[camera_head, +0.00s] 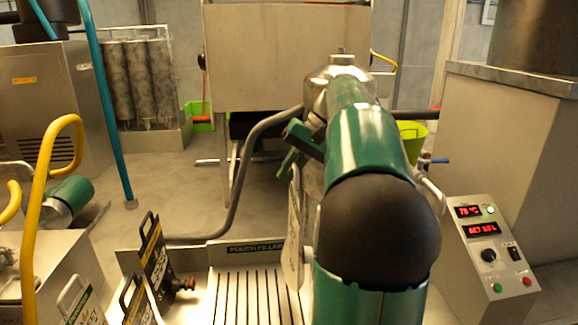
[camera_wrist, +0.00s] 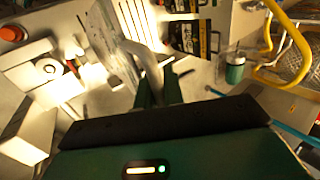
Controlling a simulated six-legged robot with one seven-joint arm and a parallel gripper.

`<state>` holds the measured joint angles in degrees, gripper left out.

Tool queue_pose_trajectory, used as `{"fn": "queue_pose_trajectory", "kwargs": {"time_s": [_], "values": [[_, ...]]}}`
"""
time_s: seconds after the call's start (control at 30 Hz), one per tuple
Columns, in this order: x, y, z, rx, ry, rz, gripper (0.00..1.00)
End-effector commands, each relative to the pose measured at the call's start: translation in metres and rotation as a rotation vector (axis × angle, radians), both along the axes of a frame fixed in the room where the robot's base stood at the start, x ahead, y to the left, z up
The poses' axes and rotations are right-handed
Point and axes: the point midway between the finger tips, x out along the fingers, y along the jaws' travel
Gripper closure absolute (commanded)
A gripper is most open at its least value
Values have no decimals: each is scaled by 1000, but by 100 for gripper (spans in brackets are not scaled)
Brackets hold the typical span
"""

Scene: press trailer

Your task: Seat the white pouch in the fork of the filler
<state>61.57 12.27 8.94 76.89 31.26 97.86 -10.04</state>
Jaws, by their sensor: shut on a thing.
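The white pouch (camera_head: 294,235) shows nearly edge-on in the head view, upright just left of my arm and above the slatted tray.
Black pouches (camera_head: 153,262) with handles stand left of the tray, beside a red-and-black knob (camera_head: 186,284). A yellow rail (camera_head: 40,190) rises at the left. A control box (camera_head: 488,250) with red displays stands right of my arm. A grey hose (camera_head: 238,180) curves behind the tray.

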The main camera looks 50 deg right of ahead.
Motion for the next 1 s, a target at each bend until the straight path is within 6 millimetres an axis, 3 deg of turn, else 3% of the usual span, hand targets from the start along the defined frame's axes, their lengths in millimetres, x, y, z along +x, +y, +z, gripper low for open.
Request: {"fn": "queue_pose_trajectory", "kwargs": {"time_s": [1.0], "values": [[3,-1,-55,0,0,1,100]]}}
